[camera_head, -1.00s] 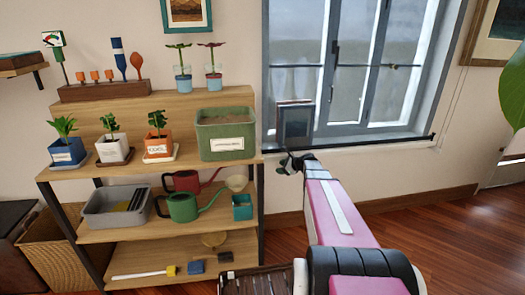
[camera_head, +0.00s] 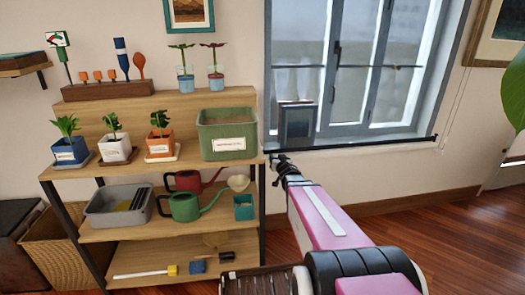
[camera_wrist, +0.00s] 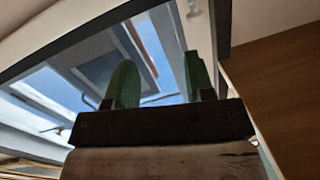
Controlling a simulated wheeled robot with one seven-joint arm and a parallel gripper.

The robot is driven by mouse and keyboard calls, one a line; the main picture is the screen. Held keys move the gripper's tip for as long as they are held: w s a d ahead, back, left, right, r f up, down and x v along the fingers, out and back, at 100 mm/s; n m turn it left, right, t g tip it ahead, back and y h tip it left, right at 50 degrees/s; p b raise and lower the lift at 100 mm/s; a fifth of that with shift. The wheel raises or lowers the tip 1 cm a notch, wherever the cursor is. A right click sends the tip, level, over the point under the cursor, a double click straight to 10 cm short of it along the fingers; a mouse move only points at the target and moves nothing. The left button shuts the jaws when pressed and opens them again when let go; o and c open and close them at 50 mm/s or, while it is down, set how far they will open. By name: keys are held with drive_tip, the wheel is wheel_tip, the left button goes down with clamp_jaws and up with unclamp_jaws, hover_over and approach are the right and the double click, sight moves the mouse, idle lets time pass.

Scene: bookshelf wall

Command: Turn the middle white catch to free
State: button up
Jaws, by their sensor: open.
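The window (camera_head: 345,65) has dark grey frames and stands at the back, right of the plant shelf. No white catch can be clearly made out on it in the head view. In the wrist view a small pale fitting (camera_wrist: 194,8) shows at the top edge, blurred; I cannot tell whether it is a catch. My gripper (camera_head: 277,162) is in front of the wall below the window's lower left corner, beside the shelf's right edge. In the wrist view its two green fingers (camera_wrist: 160,80) are apart with nothing between them, and window panes show behind.
The wooden plant shelf (camera_head: 180,100) stands close left of my gripper, with a green planter (camera_head: 227,122) at its near end and watering cans (camera_head: 190,205) below. A dark picture frame (camera_head: 297,122) stands on the sill. Floor (camera_head: 430,235) to the right is clear.

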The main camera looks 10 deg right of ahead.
drive_tip(key=w+a+n+y, duration=0.2)
drive_tip(key=w+a, duration=0.3)
drive_tip(key=w, duration=0.4)
drive_tip(key=shift+w+a+r+n+y, duration=0.15)
drive_tip(key=shift+a+r+n+y, duration=0.25)
drive_tip(key=shift+n, duration=0.3)
drive_tip(key=c, duration=0.9)
